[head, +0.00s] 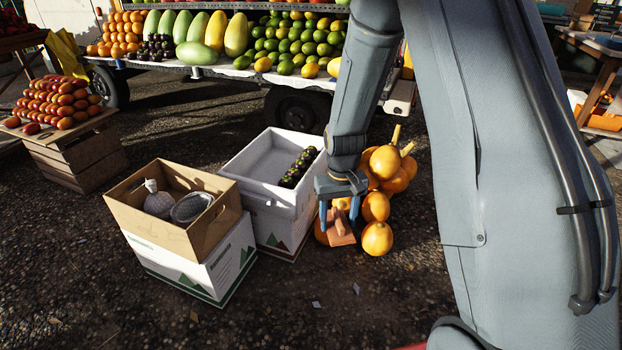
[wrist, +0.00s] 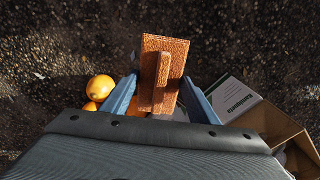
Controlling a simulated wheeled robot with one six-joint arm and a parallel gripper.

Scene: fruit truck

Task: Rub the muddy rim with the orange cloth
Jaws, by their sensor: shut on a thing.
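My gripper (head: 338,215) points down and is shut on the orange cloth (head: 342,236), which looks like a stiff, rough rectangular pad with a raised ridge. In the wrist view the cloth (wrist: 178,60) lies between the two blue fingers, in the air over dark ground. The truck's wheels show at the back in the head view: one right of centre (head: 297,110) in shadow under the fruit bed, one at the left (head: 108,84). Their rims are dark and small, and I cannot make out mud. My gripper is well in front of both wheels.
Pumpkins or squashes (head: 378,238) lie just right of my gripper. A white crate (head: 268,200) and an open cardboard box (head: 160,225) on a white box (head: 205,275) stand to the left. A wooden fruit stand (head: 75,158) is at far left. The front ground is mostly clear.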

